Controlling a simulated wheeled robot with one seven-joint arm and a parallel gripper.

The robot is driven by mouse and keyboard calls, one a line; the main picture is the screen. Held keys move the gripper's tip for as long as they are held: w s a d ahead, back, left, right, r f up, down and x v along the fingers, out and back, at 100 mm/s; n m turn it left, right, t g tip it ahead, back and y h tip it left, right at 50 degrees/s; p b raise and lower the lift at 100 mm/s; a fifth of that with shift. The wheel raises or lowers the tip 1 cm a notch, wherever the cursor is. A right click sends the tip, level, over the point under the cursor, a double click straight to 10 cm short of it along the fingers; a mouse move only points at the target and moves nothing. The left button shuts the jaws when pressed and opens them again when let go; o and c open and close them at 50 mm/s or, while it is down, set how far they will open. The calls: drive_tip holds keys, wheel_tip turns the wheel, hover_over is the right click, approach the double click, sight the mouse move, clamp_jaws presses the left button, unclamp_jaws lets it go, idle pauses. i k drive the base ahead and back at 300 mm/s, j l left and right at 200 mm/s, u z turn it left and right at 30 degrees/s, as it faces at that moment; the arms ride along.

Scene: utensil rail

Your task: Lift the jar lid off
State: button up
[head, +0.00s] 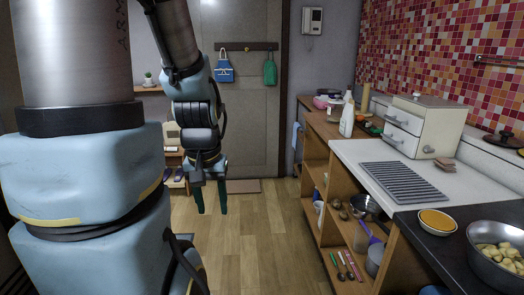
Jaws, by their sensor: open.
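My gripper (211,207) hangs from my arm at the left of the middle, over open floor. Its two dark fingers point down and stand apart, with nothing between them. It is well away from the counters on the right. I cannot surely pick out the jar and its lid. A small pink container (320,102) stands at the far end of the wooden counter, too small to tell whether it is a lidded jar. Dark round lids with knobs (501,139) lie on the ledge at the right.
A white bottle (347,119) and a cream drawer box (423,125) stand on the counters. A bowl of pale chunks (495,240) and an orange-filled dish (437,220) are at the near right. Open shelves below hold a metal bowl (365,207). The wooden floor (250,240) is clear.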

sight(336, 100)
drive_tip(key=i, duration=2)
drive_tip(key=i+z, duration=0.25)
drive_tip(key=i, duration=0.35)
drive_tip(key=i+j+z, duration=0.1)
drive_tip(key=i+z, duration=0.2)
drive_tip(key=i, duration=0.25)
drive_tip(key=i+j+z, duration=0.25)
drive_tip(key=i, duration=0.3)
